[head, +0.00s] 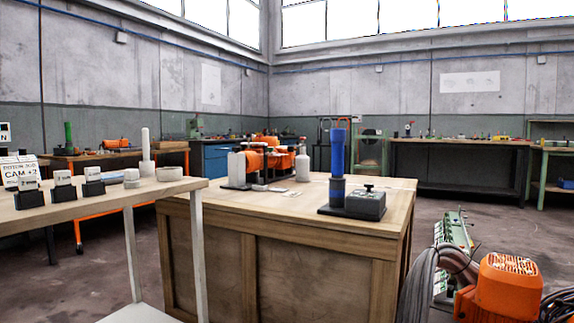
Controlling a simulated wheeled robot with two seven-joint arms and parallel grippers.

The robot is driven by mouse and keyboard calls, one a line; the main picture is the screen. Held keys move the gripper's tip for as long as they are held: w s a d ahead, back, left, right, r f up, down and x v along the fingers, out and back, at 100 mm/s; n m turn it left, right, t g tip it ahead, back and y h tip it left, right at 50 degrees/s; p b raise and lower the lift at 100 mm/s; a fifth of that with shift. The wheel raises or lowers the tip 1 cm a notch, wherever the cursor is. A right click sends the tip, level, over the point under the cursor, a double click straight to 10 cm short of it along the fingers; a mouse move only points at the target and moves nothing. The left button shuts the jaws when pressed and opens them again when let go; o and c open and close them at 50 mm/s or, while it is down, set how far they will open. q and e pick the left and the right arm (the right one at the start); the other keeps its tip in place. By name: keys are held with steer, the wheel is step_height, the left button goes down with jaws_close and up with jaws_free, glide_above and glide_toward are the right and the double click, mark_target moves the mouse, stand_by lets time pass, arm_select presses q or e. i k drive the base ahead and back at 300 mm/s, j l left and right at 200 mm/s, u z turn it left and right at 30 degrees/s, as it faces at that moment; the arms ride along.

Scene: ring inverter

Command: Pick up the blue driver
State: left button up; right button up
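The blue driver (337,152) stands upright near the right end of the wooden workbench in the head view. Its lower end sits in a dark holder (337,191) on a dark base plate. A dark grey box with a black knob (366,204) is right beside it and hides part of the base. Neither of my grippers shows in the head view.
The wooden workbench (285,222) stands ahead. A lighter table (110,193) with small labelled blocks is at the left. An orange motor (508,285) and thick grey hoses (432,280) crowd the lower right. Open floor lies beyond the workbench on the right.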

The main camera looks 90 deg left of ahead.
mark_target(338, 135)
steer(key=u, duration=2.45)
steer(key=i+j+u, duration=0.15)
steer(key=u, duration=0.3)
